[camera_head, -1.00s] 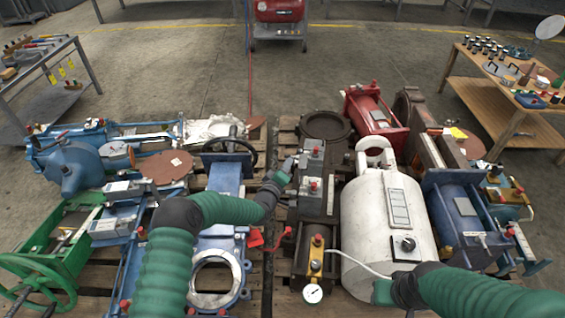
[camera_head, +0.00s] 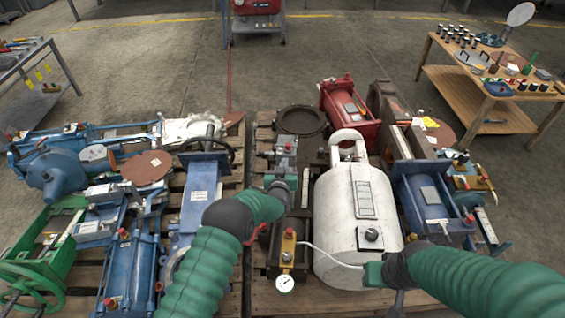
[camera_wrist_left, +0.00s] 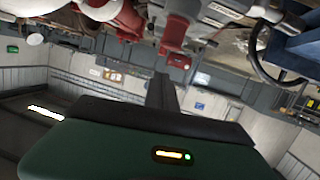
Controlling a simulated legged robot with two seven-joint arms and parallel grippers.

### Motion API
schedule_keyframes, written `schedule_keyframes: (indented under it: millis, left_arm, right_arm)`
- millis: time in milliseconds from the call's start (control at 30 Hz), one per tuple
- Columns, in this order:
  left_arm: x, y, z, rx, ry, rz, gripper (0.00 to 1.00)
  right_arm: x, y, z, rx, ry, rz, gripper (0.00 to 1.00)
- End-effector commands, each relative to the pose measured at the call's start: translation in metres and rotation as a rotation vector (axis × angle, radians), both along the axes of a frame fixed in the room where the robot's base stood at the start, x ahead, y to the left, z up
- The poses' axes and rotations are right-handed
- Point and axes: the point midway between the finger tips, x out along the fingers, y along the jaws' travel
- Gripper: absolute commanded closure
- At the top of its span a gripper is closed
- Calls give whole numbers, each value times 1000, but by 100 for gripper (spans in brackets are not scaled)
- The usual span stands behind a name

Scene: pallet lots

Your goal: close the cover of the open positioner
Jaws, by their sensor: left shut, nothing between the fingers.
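Grey positioner boxes with red knobs (camera_head: 286,146) sit on a dark valve unit in the middle of the right pallet, in the head view. I cannot tell which cover stands open; my gripper and arm hide part of this unit. My left gripper (camera_head: 284,186) is shut and empty, at the near end of these boxes; contact cannot be made out. In the left wrist view its dark fingers (camera_wrist_left: 162,92) stick out from the green palm, with blurred machinery beyond.
A white cylinder (camera_head: 352,225) stands just right of the boxes. A yellow block with a gauge (camera_head: 286,283) is in front. Red (camera_head: 350,112) and blue (camera_head: 428,200) actuators crowd the right pallet, blue and green machines the left.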

Motion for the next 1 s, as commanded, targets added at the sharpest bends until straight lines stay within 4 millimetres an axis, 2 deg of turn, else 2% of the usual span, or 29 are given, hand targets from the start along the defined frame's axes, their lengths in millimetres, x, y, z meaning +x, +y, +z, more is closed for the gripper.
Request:
schedule_keyframes:
  millis: [200, 467, 700, 1000]
  left_arm:
    - [-1, -22, -16, 207, -3, -3, 100]
    - [-1, -37, -33, 436, -7, -4, 100]
    - [-1, -43, -45, 438, -5, 0, 100]
    - [-1, -47, -52, 437, -4, 0, 100]
  right_arm:
    - [0, 0, -15, 0, 0, 1, 62]
    - [0, 0, -33, 0, 0, 0, 62]
    - [0, 0, -45, 0, 0, 0, 62]
    - [0, 0, -51, 0, 0, 0, 62]
